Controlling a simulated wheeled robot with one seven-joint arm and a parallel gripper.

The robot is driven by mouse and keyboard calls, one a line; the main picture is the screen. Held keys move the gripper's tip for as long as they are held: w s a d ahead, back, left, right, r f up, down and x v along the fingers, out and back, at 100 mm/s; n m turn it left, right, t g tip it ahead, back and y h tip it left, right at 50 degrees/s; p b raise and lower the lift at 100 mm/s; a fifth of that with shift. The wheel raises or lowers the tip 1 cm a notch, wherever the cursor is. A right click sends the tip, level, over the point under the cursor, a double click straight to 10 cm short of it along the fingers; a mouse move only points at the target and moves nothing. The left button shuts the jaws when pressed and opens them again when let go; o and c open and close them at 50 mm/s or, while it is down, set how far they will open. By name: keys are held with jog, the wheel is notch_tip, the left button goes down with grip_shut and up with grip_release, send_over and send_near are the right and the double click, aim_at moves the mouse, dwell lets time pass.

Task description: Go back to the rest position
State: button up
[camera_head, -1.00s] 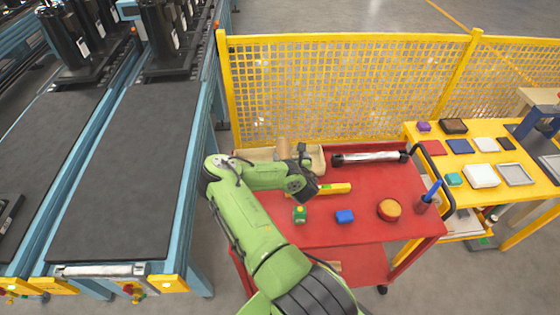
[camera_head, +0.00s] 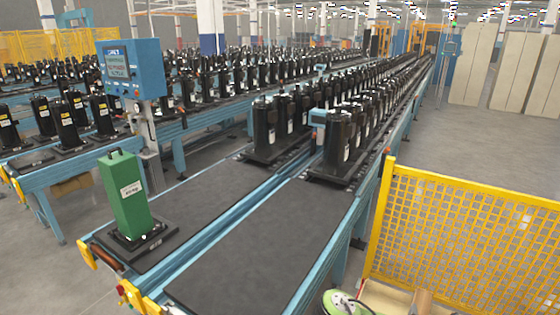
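Only a small green piece of my arm (camera_head: 343,303) shows at the bottom edge of the head view, right of centre. My gripper is outside the picture, so its fingers and anything in them are hidden. Black compressors (camera_head: 345,135) stand upright on pallets along the conveyor lines. A green block-shaped unit with a handle (camera_head: 124,195) stands on a black pallet at the near left end of a line.
Blue-framed conveyors (camera_head: 270,250) with dark, empty near belts fill the middle. A blue control panel (camera_head: 131,68) stands at left. A yellow mesh fence (camera_head: 465,240) is at right, with a tan bin edge and brown cylinder (camera_head: 421,301) below it. Grey floor (camera_head: 450,140) is open behind the fence.

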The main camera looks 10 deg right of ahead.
jog(key=a+r+m+g+y+b, duration=0.1)
jog(key=a+r+m+y+b, duration=0.1)
jog(key=a+r+m, duration=0.4)
jog(key=a+r+m+g+y+b, duration=0.1)
jog(key=a+r+m+y, duration=0.15)
jog(key=a+m, duration=0.55)
jog(key=a+r+m+g+y+b, duration=0.1)
jog(key=a+r+m+y+b, duration=0.15)
jog(key=a+m, duration=0.5)
jog(key=s+a+r+m+b, duration=0.1)
jog(key=s+a+r, duration=0.2)
jog(key=s, duration=0.4)
jog(key=s+a+r+m+g+y, duration=0.1)
jog(key=s+a+r+m, duration=0.1)
jog(key=s+a, duration=0.3)
jog(key=s+a+r+m+b, duration=0.1)
jog(key=s+a+r+m, duration=0.1)
jog(key=s+a, duration=0.3)
jog(key=s+r, duration=0.1)
jog(key=s, duration=0.3)
jog(key=shift+r+g+b, duration=0.3)
jog(key=shift+r+b, duration=0.05)
jog(key=shift+r, duration=0.05)
jog(key=shift+w, duration=0.1)
